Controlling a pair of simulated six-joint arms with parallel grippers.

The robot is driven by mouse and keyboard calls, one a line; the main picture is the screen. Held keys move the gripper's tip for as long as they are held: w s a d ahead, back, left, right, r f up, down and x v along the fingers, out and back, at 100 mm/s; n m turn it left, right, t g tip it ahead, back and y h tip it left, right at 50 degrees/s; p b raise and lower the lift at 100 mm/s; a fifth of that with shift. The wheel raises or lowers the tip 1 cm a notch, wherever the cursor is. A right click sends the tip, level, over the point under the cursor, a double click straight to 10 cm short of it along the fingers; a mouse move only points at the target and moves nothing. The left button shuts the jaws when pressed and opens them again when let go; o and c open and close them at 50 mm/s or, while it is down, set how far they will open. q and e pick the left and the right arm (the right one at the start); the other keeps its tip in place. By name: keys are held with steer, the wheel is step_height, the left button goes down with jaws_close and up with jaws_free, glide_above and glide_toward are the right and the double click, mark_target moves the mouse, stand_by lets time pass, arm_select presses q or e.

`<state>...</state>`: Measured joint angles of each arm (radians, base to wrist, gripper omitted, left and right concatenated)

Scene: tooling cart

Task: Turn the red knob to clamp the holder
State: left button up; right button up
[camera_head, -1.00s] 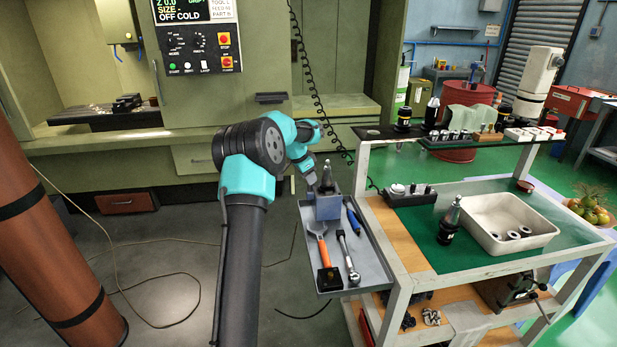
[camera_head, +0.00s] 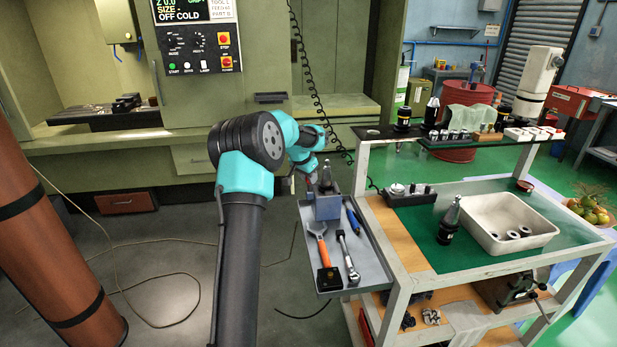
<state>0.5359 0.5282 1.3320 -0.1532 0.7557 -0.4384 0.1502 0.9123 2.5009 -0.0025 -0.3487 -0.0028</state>
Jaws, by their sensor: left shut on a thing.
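A blue clamping block (camera_head: 327,208) stands at the back end of the grey side tray. A dark tool holder with a grey tapered tip (camera_head: 326,176) stands upright in it. My left gripper (camera_head: 311,184) is at the left side of the block, shut on what appears to be the red knob. The knob is hidden by the gripper and wrist or too small to make out. My right gripper is not in view.
On the grey tray (camera_head: 372,268) lie an orange-handled wrench (camera_head: 322,250), a ratchet (camera_head: 347,258) and a blue-handled tool (camera_head: 354,219). The cart's green top (camera_head: 465,245) to the right bears a white bin (camera_head: 550,229) and another dark tool holder (camera_head: 449,223).

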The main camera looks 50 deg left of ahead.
arm_select(q)
steer(key=shift+n, duration=0.4)
steer(key=o, duration=0.9)
steer(key=shift+r, duration=0.1)
steer(key=v, duration=1.7)
steer(key=shift+s+d, duration=0.15)
steer(key=shift+d, duration=0.05)
